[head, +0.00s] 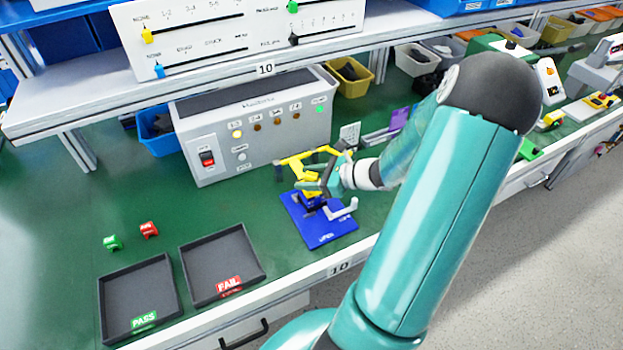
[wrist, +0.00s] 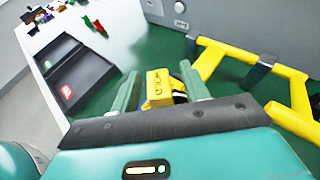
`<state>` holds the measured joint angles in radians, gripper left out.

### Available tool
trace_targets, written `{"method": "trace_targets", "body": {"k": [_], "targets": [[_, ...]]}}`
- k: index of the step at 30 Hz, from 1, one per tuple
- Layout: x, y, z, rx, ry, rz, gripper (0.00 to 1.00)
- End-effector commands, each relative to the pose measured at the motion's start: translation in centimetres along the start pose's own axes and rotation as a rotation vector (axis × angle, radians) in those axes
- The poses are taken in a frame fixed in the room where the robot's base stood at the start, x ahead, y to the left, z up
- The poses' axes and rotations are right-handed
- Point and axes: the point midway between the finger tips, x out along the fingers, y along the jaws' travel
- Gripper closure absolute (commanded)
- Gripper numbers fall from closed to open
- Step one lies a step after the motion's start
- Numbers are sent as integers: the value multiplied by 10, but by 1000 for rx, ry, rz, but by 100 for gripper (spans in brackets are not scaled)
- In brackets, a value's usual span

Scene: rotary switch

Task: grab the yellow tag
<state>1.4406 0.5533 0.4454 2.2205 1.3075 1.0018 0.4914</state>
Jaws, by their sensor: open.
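A small yellow block with dark markings, which looks like the yellow tag (wrist: 159,86), sits between my fingers in the wrist view. In the head view a yellow piece (head: 311,188) shows at my gripper, above a blue plate (head: 318,225) with white lettering. My gripper (wrist: 158,80) is open, with one green finger on each side of the yellow block. I cannot tell whether either finger touches it. The block's lower part is hidden by my gripper's body. My gripper (head: 324,183) is partly hidden by its own wrist in the head view.
A yellow bar frame (wrist: 250,62) with dark joints stands right of my fingers, close to them. A grey control box (head: 255,125) is behind. Black PASS (head: 107,312) and FAIL (head: 195,281) trays lie left, with green bench surface between them and the blue plate.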

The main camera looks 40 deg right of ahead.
Motion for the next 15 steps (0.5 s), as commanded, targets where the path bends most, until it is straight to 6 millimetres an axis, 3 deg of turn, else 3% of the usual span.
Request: {"method": "trace_targets", "body": {"k": [3, 10, 15], "targets": [[11, 0, 0, 0, 0, 2, 55], [11, 0, 0, 0, 1, 0, 56], [11, 0, 0, 0, 0, 0, 90]]}}
